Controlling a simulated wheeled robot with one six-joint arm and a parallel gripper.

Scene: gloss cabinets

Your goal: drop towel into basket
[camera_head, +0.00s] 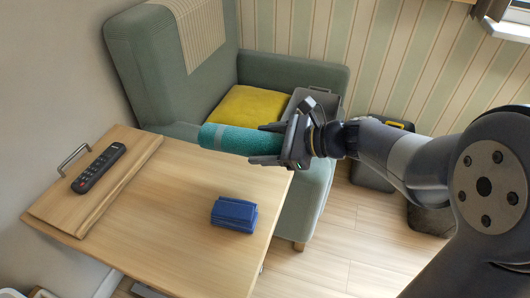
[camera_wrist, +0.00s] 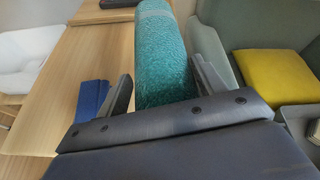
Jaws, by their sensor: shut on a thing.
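A rolled teal towel (camera_head: 228,139) is held in my gripper (camera_head: 264,144), above the far right part of the wooden table. In the wrist view the towel (camera_wrist: 160,50) sticks out forward between the two fingers of my gripper (camera_wrist: 165,88). No basket can be named for certain. A grey box (camera_head: 327,101) stands on the green armchair, partly hidden behind my gripper.
The wooden table (camera_head: 180,215) bears a blue folded cloth-like block (camera_head: 234,214) and a wooden board (camera_head: 120,185) with a black remote (camera_head: 99,168). A green armchair (camera_head: 150,65) with a yellow cushion (camera_head: 246,106) stands behind. Dark boxes (camera_head: 371,176) stand on the floor at right.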

